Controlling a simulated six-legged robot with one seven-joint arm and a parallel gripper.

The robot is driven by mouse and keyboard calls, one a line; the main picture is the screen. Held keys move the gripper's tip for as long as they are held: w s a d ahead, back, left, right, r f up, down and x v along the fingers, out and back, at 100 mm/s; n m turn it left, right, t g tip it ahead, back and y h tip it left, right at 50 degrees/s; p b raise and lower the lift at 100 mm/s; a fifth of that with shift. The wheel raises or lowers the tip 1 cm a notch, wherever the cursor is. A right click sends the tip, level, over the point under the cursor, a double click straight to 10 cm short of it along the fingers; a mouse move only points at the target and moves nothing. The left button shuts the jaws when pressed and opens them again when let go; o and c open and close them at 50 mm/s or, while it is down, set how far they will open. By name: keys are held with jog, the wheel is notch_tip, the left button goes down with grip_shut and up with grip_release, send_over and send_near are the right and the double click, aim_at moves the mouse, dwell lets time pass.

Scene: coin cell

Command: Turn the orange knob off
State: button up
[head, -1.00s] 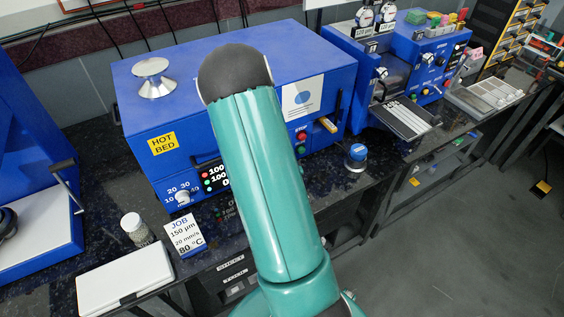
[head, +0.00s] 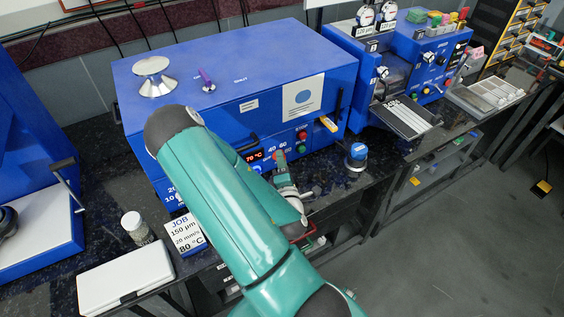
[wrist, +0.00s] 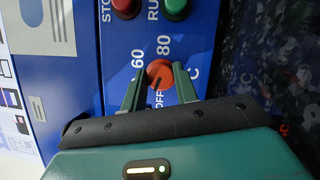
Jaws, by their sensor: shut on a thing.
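The orange knob (wrist: 159,71) is on the blue front panel of the hot bed box (head: 235,75). In the wrist view the labels 60, 80, OFF and °C stand around it, turned sideways. A dark line on the knob's lower part faces the OFF label, but its exact setting is hard to tell. My gripper (wrist: 158,86) has one finger on each side of the knob and is shut on it. In the head view my gripper (head: 280,163) is at the panel below the red and green buttons, and the knob is mostly hidden there.
A red STOP button (wrist: 124,7) and a green RUN button (wrist: 175,7) sit just beyond the knob. A display (head: 254,156) reads 70 °C. A purple-handled part (head: 207,80) stands on the box. A blue-lidded jar (head: 356,155) stands right on the dark bench.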

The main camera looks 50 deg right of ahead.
jog(key=shift+n, duration=0.4)
jog(key=o, duration=1)
jog(key=shift+c, duration=0.2)
jog(key=shift+r, duration=0.1)
